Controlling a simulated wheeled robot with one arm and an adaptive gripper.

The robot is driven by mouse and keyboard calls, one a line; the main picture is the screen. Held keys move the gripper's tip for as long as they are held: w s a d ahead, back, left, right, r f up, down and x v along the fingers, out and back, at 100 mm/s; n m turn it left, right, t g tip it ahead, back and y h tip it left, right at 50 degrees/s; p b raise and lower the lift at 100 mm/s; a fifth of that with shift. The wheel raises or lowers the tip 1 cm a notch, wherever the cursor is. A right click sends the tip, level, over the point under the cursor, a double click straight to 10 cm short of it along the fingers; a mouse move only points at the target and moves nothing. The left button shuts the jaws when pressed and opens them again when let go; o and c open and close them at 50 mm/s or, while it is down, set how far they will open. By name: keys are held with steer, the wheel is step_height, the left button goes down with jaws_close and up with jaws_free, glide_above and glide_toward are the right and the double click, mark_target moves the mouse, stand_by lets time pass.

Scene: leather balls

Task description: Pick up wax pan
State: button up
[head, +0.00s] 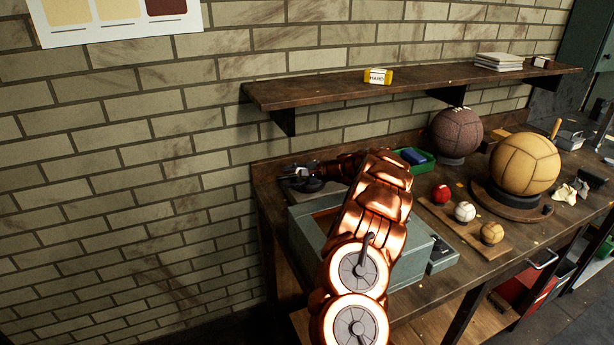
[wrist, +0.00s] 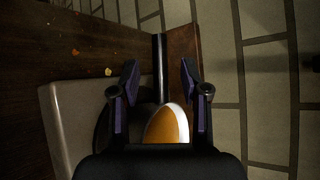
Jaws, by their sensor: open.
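The wax pan (wrist: 168,127) shows in the wrist view as an amber surface with a pale rim, low between my fingers. A straight dark bar (wrist: 159,62), which looks like its handle, runs up from it between the fingertips. My gripper (wrist: 160,73) is open, with a finger on each side of the bar and no clear contact. The near part of the pan is hidden by my gripper body. In the head view my gripper (head: 300,172) is over the left end of the bench, above a dark round shape; the pan is not clearly made out there.
The wooden bench (head: 463,267) runs along a brick wall, with a shelf (head: 420,84) above it. A grey-green box (head: 412,262) is under my arm. Several balls, including a large tan one (head: 525,163), and a green tray (head: 415,165) are to the right.

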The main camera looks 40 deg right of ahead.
steer(key=shift+w+a+f, duration=0.1)
steer(key=shift+w+a, duration=0.05)
steer(key=shift+w, duration=0.1)
jaws_close()
stand_by(0.5)
